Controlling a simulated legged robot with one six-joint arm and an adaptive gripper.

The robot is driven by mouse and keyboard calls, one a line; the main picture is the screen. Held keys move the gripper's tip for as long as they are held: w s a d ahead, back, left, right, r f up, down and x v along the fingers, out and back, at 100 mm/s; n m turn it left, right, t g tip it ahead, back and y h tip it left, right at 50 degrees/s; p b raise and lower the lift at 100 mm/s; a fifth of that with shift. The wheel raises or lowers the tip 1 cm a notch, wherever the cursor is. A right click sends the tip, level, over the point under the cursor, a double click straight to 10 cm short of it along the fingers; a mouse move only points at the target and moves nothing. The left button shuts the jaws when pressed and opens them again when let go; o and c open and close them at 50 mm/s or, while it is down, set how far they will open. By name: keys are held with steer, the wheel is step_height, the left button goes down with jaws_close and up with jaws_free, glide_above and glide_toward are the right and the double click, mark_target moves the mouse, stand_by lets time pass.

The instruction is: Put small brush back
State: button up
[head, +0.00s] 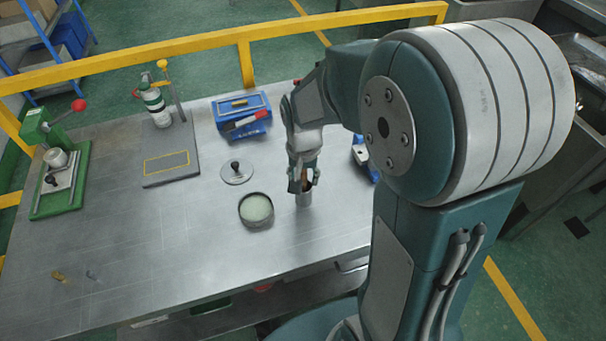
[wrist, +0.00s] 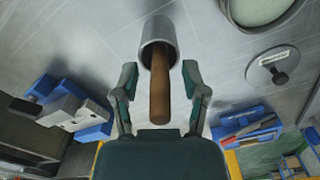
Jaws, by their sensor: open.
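The small brush shows as a brown wooden handle (wrist: 160,90) standing in a grey metal cup (wrist: 159,38); its bristle end is hidden inside the cup. In the head view the cup (head: 303,199) stands on the metal table, right below my gripper (head: 303,177). In the wrist view my gripper (wrist: 160,76) is open, with one finger on each side of the handle. A gap shows between each finger and the handle, so the fingers do not grip it.
A round tin (head: 256,223) with pale wax sits left of the cup, near a flat lid with a black knob (head: 237,175). A blue box (head: 242,116) lies behind. A green press (head: 62,185) stands far left. The front left of the table is mostly clear.

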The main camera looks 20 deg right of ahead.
step_height(320, 180, up, 12)
steer(key=shift+r, duration=0.1)
steer(key=shift+s+r, duration=0.25)
steer(key=s+r+n+t, duration=0.3)
steer(key=s+n+t, duration=0.2)
steer(key=s, duration=0.8)
steer(key=shift+s+r+t, duration=0.3)
steer(key=shift+s, duration=0.05)
